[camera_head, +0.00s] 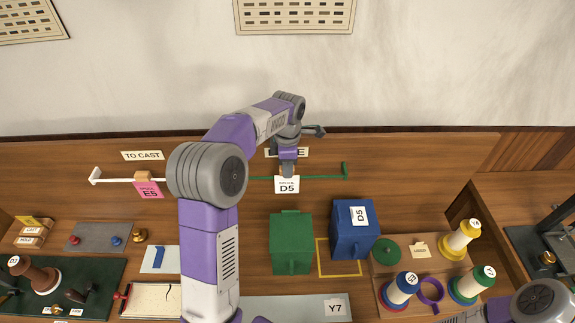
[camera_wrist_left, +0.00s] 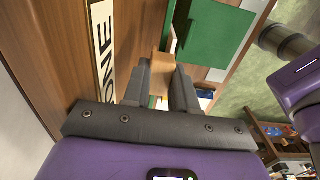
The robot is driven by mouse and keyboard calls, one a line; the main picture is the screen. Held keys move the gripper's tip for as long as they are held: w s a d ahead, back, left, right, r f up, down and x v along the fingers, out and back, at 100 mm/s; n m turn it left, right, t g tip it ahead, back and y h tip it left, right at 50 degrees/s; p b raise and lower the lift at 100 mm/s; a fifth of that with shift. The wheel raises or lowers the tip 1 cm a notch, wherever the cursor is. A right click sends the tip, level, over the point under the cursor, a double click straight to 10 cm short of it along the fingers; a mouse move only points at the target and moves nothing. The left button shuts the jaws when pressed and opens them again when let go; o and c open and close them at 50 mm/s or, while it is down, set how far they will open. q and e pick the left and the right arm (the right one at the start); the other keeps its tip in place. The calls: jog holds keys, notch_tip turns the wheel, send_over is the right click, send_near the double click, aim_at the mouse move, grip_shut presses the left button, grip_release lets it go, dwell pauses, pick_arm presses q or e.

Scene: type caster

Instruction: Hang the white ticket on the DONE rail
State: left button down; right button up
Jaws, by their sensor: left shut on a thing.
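The white ticket (camera_head: 287,184), marked D5, hangs upright below a small wooden clip at the green DONE rail (camera_head: 330,172). My left gripper (camera_head: 288,168) is over the rail, shut on the wooden clip, which shows between its fingers in the left wrist view (camera_wrist_left: 163,66). The DONE sign (camera_head: 295,153) is partly hidden behind my left gripper. I cannot tell whether the clip is seated on the rail or just in front of it. My right gripper is out of view; only part of that arm shows at the lower right.
A pink E5 ticket (camera_head: 149,189) hangs on the white TO CAST rail (camera_head: 112,180). A green box (camera_head: 291,243) and a blue D5 box (camera_head: 354,229) stand in front of the DONE rail. A wooden tray (camera_head: 379,272) with several spools is at the right.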

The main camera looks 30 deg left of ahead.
pick_arm(q)
jog(key=shift+f+b, duration=0.5)
jog(key=shift+f, duration=0.3)
jog(key=c, duration=0.8)
grip_release()
jog(key=shift+r, duration=0.15)
notch_tip(320, 180, up, 4)
jog(key=p, duration=0.3)
jog(key=shift+p, duration=0.4)
jog(key=shift+r, duration=0.9)
